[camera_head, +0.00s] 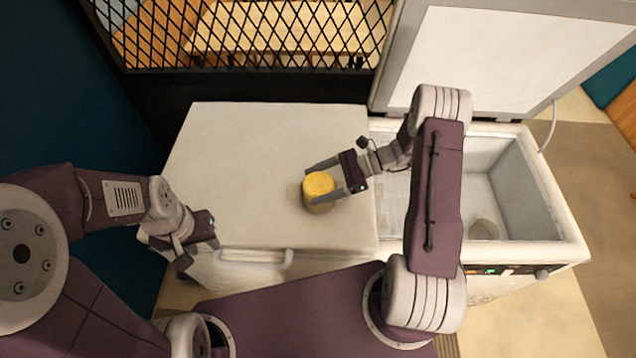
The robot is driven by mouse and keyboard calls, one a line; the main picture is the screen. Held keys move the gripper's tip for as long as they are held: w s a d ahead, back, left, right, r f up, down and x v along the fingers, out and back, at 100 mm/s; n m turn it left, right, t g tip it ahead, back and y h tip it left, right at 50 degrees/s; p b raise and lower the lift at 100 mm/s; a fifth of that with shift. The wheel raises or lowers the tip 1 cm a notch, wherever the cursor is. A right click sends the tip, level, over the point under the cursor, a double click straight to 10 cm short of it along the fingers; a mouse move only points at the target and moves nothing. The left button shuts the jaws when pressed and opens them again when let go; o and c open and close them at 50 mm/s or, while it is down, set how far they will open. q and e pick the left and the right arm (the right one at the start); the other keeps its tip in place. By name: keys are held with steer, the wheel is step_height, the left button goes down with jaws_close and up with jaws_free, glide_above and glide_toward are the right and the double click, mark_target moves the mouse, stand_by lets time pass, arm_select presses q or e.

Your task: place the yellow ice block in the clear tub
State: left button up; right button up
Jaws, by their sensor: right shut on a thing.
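The yellow ice block (319,183) is a short round piece above or on the white worktop, left of my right arm. My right gripper (322,181) is shut on it, with one finger on its far side and one on its near side. I cannot tell whether its underside touches anything. A faint pale patch (293,192) shows just left of the block; it may be the clear tub, but I cannot tell. My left gripper (202,255) is at the worktop's front left corner, away from the block; its jaw opening is unclear.
The white worktop (240,150) is mostly bare. To its right is an open chest freezer (545,190) with a round greyish container (484,229) inside. Its raised lid (510,60) stands behind. A black mesh panel (290,30) lies along the back.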

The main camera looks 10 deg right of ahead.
steer(key=shift+w+f, duration=0.15)
steer(key=shift+w, duration=0.1)
steer(key=o, duration=1.8)
steer(key=shift+o, duration=1)
arm_select(q)
steer(key=shift+w, duration=0.1)
arm_select(e)
steer(key=shift+s, duration=0.15)
arm_select(q)
step_height(320, 180, down, 2)
steer(key=shift+w+f+b, duration=0.1)
steer(key=shift+f+b, duration=0.05)
steer(key=shift+b, duration=1)
arm_select(e)
steer(key=v, duration=1.2)
